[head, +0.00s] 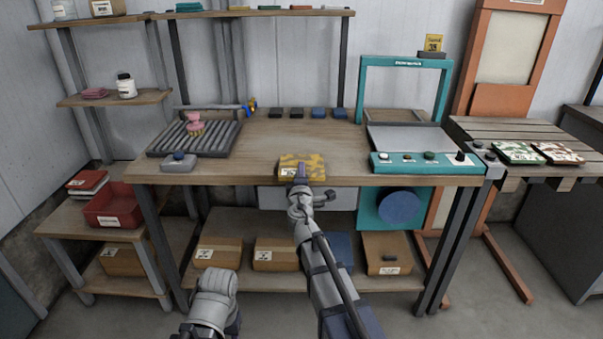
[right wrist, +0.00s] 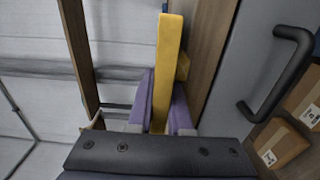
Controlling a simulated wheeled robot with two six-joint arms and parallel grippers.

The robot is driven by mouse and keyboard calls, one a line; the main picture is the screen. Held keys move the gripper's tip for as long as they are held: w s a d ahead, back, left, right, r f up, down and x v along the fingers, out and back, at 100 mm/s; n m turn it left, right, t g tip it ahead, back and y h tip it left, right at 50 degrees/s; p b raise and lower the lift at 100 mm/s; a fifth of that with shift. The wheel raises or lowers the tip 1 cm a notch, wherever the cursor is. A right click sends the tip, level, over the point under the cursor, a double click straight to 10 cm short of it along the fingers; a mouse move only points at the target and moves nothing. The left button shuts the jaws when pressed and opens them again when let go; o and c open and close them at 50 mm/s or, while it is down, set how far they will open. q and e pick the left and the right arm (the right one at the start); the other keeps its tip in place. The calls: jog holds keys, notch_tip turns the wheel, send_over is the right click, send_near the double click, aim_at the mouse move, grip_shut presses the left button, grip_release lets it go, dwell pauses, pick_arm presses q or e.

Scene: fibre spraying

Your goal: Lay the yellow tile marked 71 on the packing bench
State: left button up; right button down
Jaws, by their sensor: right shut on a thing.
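The yellow patterned tile (head: 306,161) with a white label is at the front edge of the wooden packing bench (head: 258,140) in the head view. Its number is too small to read. My right gripper (head: 300,180) is shut on it from the front. In the right wrist view the tile (right wrist: 168,70) shows edge-on between the purple fingers (right wrist: 160,110), beside a wooden edge. I cannot tell whether the tile touches the bench top. Of my left arm only a grey link shows at the bottom of the head view; its gripper fingers are not visible.
A roller rack (head: 198,137) stands on the bench's left and a teal-framed machine (head: 430,163) on its right. Small dark and blue blocks (head: 318,113) line the back. Bench room behind the tile is clear. Green (head: 517,153) and red (head: 558,153) patterned tiles lie on the right-hand slatted table.

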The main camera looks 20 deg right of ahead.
jog(key=c, duration=1.1)
grip_release()
